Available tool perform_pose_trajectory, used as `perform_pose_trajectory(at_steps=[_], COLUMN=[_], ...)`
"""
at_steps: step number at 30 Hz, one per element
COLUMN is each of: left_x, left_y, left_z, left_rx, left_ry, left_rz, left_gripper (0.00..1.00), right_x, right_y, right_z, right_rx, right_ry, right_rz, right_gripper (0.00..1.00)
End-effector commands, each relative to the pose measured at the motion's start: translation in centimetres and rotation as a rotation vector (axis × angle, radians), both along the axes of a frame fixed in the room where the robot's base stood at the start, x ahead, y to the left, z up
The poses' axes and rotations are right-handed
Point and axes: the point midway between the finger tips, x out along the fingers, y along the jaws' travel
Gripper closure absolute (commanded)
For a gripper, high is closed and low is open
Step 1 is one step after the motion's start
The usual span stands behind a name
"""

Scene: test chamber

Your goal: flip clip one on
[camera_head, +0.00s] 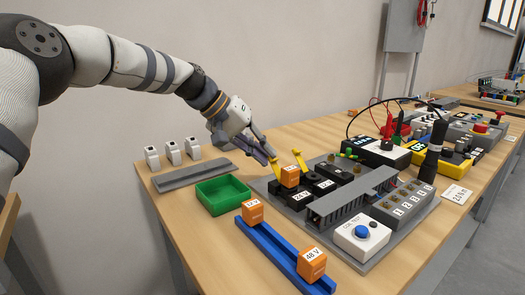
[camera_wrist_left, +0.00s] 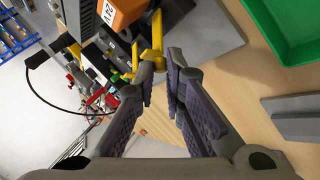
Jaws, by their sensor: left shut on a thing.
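Two yellow clips stand up at the back of the black sockets (camera_head: 302,197) on the grey board. My left gripper (camera_head: 267,156) reaches in from the left and is shut on the left yellow clip (camera_head: 263,144). In the left wrist view this clip (camera_wrist_left: 157,38) rises at the fingertips (camera_wrist_left: 160,65). The other yellow clip (camera_head: 299,159) stands free to the right, tilted. An orange block (camera_head: 290,177) sits in a socket in front of the clips; it also shows close to the fingers in the left wrist view (camera_wrist_left: 124,12). My right gripper is not in view.
A green tray (camera_head: 222,207) lies left of the board. A blue rail (camera_head: 265,248) with two orange blocks lies in front. A box with a blue button (camera_head: 361,236) stands at the board's front. Several white-grey parts (camera_head: 172,152) stand at the back left.

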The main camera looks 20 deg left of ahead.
Motion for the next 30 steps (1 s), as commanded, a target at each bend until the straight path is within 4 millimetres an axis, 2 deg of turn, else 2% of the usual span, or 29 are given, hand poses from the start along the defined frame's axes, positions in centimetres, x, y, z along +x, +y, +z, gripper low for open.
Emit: perform_pose_trajectory(at_steps=[10, 21, 30], left_x=[-1.0, -2.1, -2.7], left_y=[-1.3, -3.3, -4.5], left_z=[1.5, 1.8, 1.8], left_rx=[0.183, 0.451, 0.602], left_ry=[-0.111, -0.263, -0.352], left_rz=[-0.003, -0.002, -0.001], left_gripper=[1.00, 1.00, 1.00], right_x=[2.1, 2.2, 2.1], right_y=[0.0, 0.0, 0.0], right_z=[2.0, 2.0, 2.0], right_rx=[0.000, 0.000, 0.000], right_ry=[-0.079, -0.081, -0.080], right_rz=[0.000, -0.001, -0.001], right_gripper=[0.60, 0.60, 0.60])
